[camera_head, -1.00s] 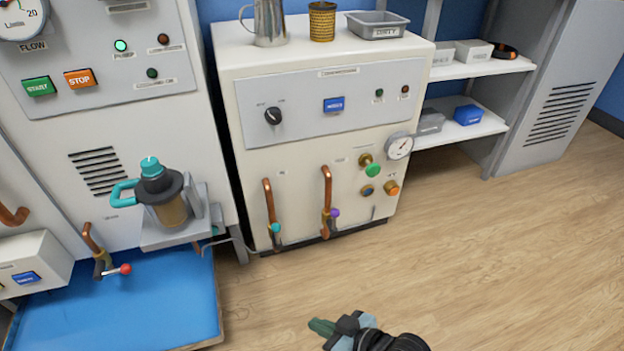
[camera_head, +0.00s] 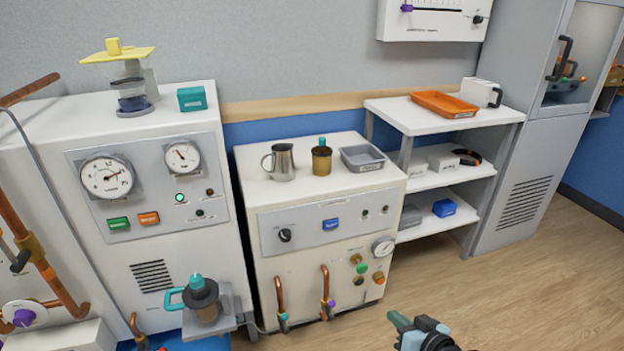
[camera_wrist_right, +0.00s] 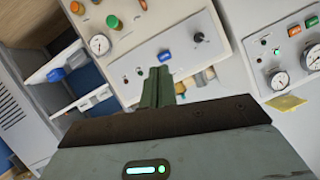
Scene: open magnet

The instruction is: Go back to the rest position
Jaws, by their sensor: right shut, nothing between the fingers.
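My right gripper (camera_head: 400,320) shows at the bottom of the head view, low over the wooden floor and in front of the white cabinet. Its green fingers are closed together with nothing between them. In the right wrist view the shut fingers (camera_wrist_right: 158,88) point toward the cabinet front, which looks tilted there. My left gripper is in neither view now.
The white cabinet (camera_head: 300,236) carries a metal jug (camera_head: 281,162), a brass cup (camera_head: 321,161) and a grey tray (camera_head: 363,158). A machine with gauges stands left, with a teal-handled flask (camera_head: 200,296) on its bracket. White shelves (camera_head: 450,119) stand right. Floor (camera_head: 510,300) at lower right is clear.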

